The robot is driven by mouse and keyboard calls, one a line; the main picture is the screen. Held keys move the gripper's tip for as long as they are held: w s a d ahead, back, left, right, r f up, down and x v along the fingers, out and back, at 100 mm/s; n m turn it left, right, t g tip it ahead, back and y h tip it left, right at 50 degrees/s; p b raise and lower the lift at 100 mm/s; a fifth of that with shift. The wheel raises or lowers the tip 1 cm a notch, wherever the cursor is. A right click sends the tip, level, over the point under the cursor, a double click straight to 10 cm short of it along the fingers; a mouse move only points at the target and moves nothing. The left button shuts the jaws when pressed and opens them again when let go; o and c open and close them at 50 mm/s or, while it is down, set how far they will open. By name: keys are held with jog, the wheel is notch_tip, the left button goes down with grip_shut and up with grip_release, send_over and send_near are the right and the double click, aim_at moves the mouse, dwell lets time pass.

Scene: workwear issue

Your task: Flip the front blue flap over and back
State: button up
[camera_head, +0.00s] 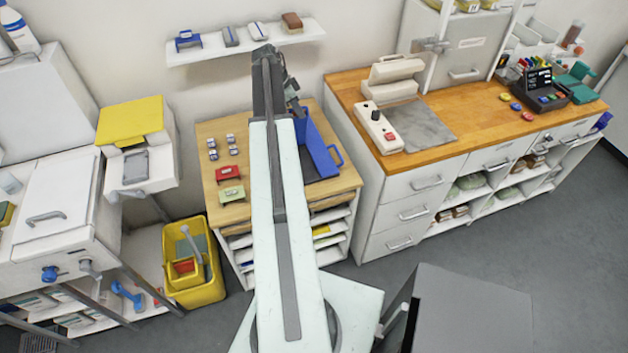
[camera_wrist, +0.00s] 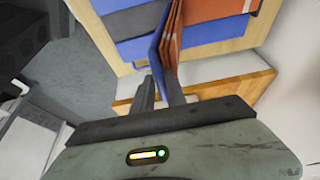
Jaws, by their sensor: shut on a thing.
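The front blue flap (camera_wrist: 156,45) stands edge-on in the wrist view, between the fingers of my gripper (camera_wrist: 160,84), which is shut on it. Thin orange-brown flaps (camera_wrist: 172,38) stand close along its right side. Blue and grey panels (camera_wrist: 133,22) lie on a pale wooden surface to the left. A wide orange-brown panel and a blue strip (camera_wrist: 215,48) lie to the right. In the head view, a blue piece with a loop handle (camera_head: 320,148) shows on the small wooden table, right of my arm.
On the small wooden table (camera_head: 225,133), a red item (camera_head: 228,174), a green item (camera_head: 232,194) and several small pieces lie left of my arm. A wall shelf (camera_head: 212,50) is above. A yellow bin (camera_head: 189,293) stands left on the floor; a wooden-topped counter (camera_head: 470,125) stands right.

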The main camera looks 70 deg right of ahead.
jog(key=shift+o, duration=0.6)
jog(key=w+d, duration=0.1)
jog(key=d, duration=0.1)
jog(key=w+d+r+p, duration=0.1)
jog(key=w, duration=0.1)
jog(key=shift+d, duration=0.35)
jog(key=shift+o, duration=0.2)
jog(key=shift+w+d+f, duration=0.25)
jog(key=shift+d, duration=0.15)
jog(key=shift+o, duration=0.9)
jog(key=shift+w+d, duration=0.75)
jog(key=shift+d, duration=0.2)
jog(key=shift+w+d, duration=0.75)
jog(key=shift+d, duration=0.2)
jog(key=shift+o, duration=0.6)
jog(key=w+d, duration=0.2)
jog(key=d, duration=0.1)
jog(key=shift+w+d+f, duration=0.1)
jog(key=shift+w+f, duration=0.1)
jog(key=shift+w, duration=0.15)
jog(key=shift+r, duration=0.1)
